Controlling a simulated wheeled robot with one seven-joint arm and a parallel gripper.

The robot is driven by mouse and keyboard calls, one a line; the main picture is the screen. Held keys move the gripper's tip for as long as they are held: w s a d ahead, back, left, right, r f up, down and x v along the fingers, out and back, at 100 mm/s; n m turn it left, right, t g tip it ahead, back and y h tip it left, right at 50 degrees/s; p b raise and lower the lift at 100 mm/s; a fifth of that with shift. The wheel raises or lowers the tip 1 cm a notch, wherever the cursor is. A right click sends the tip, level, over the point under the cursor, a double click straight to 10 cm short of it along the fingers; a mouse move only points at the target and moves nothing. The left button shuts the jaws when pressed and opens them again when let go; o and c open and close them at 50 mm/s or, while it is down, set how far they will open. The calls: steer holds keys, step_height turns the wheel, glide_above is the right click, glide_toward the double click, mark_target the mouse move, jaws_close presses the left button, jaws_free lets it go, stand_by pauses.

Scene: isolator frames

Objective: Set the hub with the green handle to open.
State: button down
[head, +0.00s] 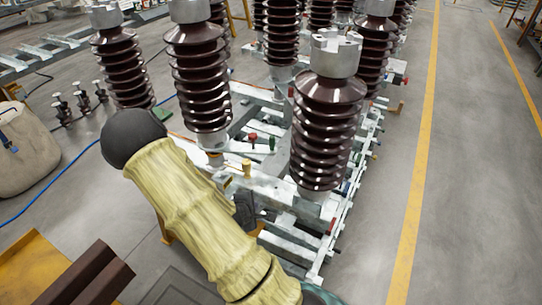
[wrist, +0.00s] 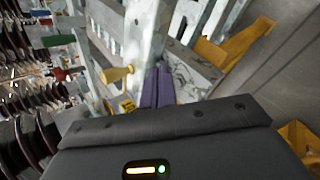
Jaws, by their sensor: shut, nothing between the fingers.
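The green handle (head: 271,144) is a small upright grip on the grey metal frame, among the brown insulators in the head view. A red handle (head: 252,138) stands just left of it, and a yellow handle (head: 247,168) is nearer to me. In the wrist view the green handle (wrist: 51,41) is at the upper left, with the red handle (wrist: 58,74) below it and the yellow handle (wrist: 117,74) nearer the middle. My gripper (wrist: 157,72) shows as purple fingers, shut and empty, right of the yellow handle and apart from the green one. The green handle's hub is too small to read.
Tall ribbed insulators (head: 323,125) rise around the metal frame (head: 260,185) and narrow the room between them. Other coloured handles sit along its right side. An orange bracket (wrist: 235,45) is at the wrist view's right. The floor right of the frame is clear.

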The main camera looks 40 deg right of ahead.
mark_target(272, 147)
steer(key=w+d+r+n+t+h+b, duration=0.1)
steer(key=d+r+n+t+h, duration=0.1)
steer(key=n, duration=0.6)
steer(key=w+d+r+n+t+h, duration=0.1)
steer(key=d+r+n+t+h, duration=0.1)
steer(key=d+n+t, duration=0.3)
steer(key=n+h, duration=0.1)
steer(key=n, duration=0.2)
steer(key=shift+w+b, duration=0.2)
steer(key=shift+b, duration=0.15)
steer(key=shift+d, duration=0.1)
steer(key=p+x, duration=0.1)
steer(key=x, duration=0.3)
steer(key=p+x, duration=0.1)
steer(key=x, duration=0.4)
steer(key=p+x, duration=0.1)
steer(key=x, duration=0.4)
steer(key=shift+r, duration=0.3)
